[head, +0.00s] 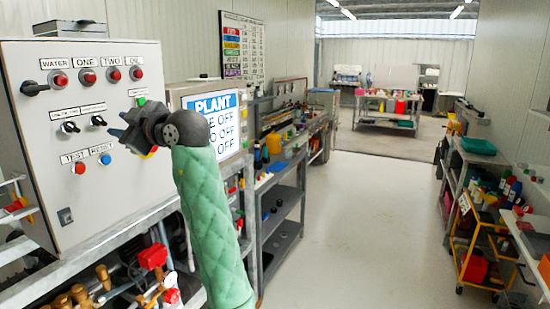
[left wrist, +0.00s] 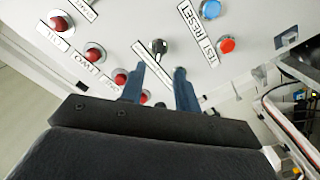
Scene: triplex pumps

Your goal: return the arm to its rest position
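My left arm, in a green quilted sleeve, is raised in front of the grey control panel (head: 105,190). My left gripper (head: 122,136) is at the panel's right side in the head view. In the left wrist view its two blue fingers (left wrist: 158,72) stand apart with nothing between them. A black selector knob (left wrist: 158,46) shows just beyond the fingertips, and I see no contact. The red test button (left wrist: 226,45) and blue reset button (left wrist: 210,9) are beside it. My right gripper is not in view.
Red valve handles (head: 153,257) and brass fittings (head: 80,294) are below the panel. Shelves (head: 283,205) line the left wall and an orange trolley (head: 478,255) stands right. The middle floor (head: 350,220) is clear.

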